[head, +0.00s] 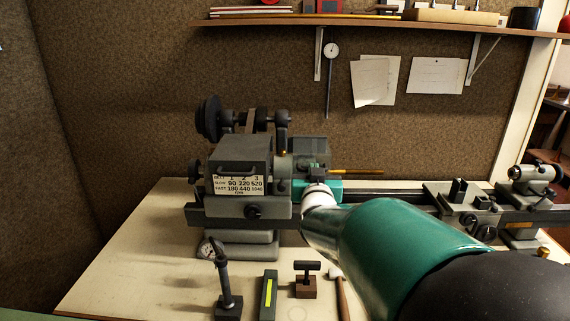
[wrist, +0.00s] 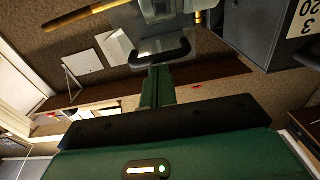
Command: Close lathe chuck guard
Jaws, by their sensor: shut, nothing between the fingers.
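The lathe (head: 240,185) stands on the bench, its grey headstock carrying a speed plate. The chuck guard (head: 310,148) is a see-through grey panel right of the headstock, partly behind my gripper. In the wrist view the clear guard (wrist: 185,46) has a dark curved handle (wrist: 166,54) across it. My gripper (wrist: 154,72) is shut and empty, its green fingertips close to the handle; I cannot tell whether they touch. In the head view my gripper (head: 315,168) is small and partly hidden by my wrist. The chuck is mostly hidden, and how far the guard is swung is unclear.
A brass rod (head: 357,171) sticks out right of the guard. The tailstock (head: 528,180) stands at the right of the bed. The bench's left is clear.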

